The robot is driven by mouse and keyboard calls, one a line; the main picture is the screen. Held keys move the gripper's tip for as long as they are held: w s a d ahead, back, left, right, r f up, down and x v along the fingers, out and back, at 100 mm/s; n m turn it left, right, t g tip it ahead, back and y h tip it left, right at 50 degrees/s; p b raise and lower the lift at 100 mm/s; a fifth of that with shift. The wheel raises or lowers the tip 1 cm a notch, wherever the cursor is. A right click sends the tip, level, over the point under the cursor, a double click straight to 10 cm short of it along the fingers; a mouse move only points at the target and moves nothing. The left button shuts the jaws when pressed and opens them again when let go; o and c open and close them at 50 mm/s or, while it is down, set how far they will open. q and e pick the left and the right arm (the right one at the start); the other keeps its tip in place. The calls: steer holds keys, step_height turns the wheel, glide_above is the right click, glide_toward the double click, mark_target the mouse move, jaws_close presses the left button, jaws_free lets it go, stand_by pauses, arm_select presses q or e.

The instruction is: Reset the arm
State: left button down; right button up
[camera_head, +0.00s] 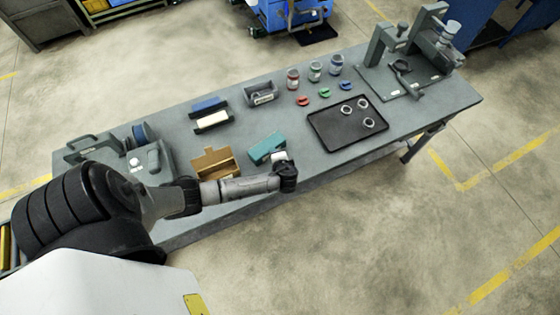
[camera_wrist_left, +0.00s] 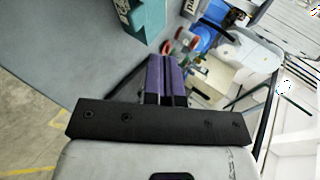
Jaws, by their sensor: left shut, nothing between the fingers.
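My left arm (camera_head: 235,190) reaches in from the left over the front edge of the workbench. My left gripper (camera_head: 287,176) is at its end, near the front edge, just right of and in front of the teal box (camera_head: 267,148). In the left wrist view the two purple-grey fingers (camera_wrist_left: 167,66) lie together, shut, with nothing between them. The teal box (camera_wrist_left: 146,16) shows beyond them at the top. My right gripper is in neither view.
The grey workbench (camera_head: 235,133) carries an open cardboard box (camera_head: 214,164), a black tray (camera_head: 340,138) with several rings, small jars (camera_head: 315,71), a grinder fixture (camera_head: 400,80) at the right and a machine (camera_head: 150,165) at the left. Floor in front is clear.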

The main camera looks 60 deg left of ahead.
arm_select(q)
steer(key=shift+v, duration=2.45)
steer(key=shift+d+f, duration=0.1)
steer(key=shift+f, duration=0.05)
steer(key=d+r+t+h, duration=0.2)
steer(key=d+r+h, duration=0.6)
steer(key=d+r, duration=0.55)
steer(key=s+d+r+h+p, duration=0.25)
steer(key=s+r, duration=0.35)
steer(key=s, duration=0.4)
steer(key=s+f+n+g+p, duration=0.1)
steer(key=s+f+g, duration=0.1)
steer(key=s, duration=0.7)
steer(key=shift+d+f, duration=0.3)
steer(key=shift+f, duration=0.25)
